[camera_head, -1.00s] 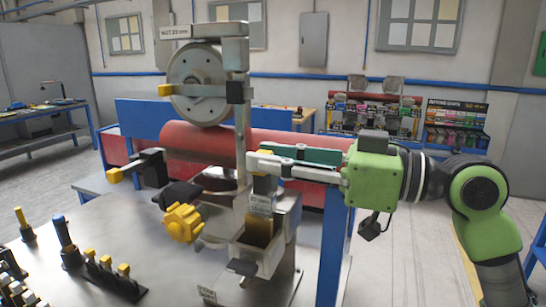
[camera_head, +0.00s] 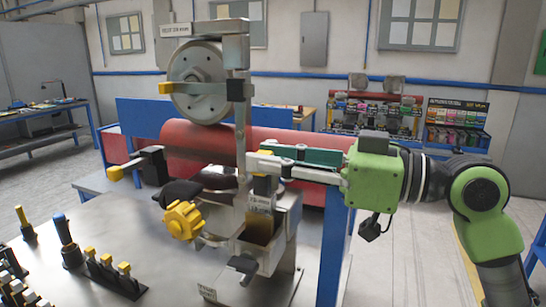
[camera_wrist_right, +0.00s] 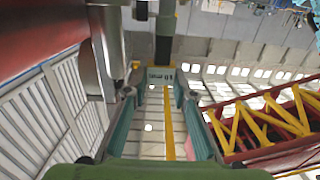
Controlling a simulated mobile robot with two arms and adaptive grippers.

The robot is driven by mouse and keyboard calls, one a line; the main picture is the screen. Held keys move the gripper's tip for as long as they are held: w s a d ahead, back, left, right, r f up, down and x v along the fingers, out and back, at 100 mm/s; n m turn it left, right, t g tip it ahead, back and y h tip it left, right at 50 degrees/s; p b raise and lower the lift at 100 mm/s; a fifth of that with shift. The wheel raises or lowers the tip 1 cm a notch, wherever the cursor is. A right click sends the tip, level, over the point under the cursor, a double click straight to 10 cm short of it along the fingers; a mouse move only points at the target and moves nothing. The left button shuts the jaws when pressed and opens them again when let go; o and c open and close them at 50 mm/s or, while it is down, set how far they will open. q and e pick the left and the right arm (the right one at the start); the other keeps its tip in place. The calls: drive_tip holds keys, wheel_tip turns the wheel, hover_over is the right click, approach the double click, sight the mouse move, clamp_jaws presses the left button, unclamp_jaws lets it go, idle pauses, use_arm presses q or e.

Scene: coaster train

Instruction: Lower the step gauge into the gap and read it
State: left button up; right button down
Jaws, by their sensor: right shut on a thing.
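My right gripper (camera_head: 264,161) reaches in from the right, beside the upright post of the metal fixture (camera_head: 240,130). It is shut on a narrow upright piece with a black and yellow upper part, which I take to be the step gauge (camera_head: 262,184). A small labelled plate (camera_head: 259,204) shows below it, above an open-topped metal box (camera_head: 273,256). The gap and the gauge's lower end are hard to make out. My left gripper is out of view.
A grey disc (camera_head: 199,84) hangs on the fixture above a red roller (camera_head: 290,143). A yellow knob (camera_head: 184,220) projects at the front. Several yellow-topped tools (camera_head: 107,262) stand at the lower left. The middle of the metal table (camera_head: 150,240) is clear.

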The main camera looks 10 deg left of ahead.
drive_tip(key=shift+f+b, duration=0.4)
drive_tip(key=shift+f, duration=0.15)
idle(0.4)
drive_tip(key=shift+s, duration=0.15)
idle(0.6)
drive_tip(key=shift+a+f, duration=0.1)
drive_tip(key=shift+f, duration=0.4)
idle(1.3)
drive_tip(key=shift+r+p, duration=1.35)
drive_tip(key=shift+r, duration=0.8)
wheel_tip(320, 180, up, 8)
drive_tip(key=p, duration=0.6)
drive_tip(key=shift+r, duration=0.15)
idle(0.6)
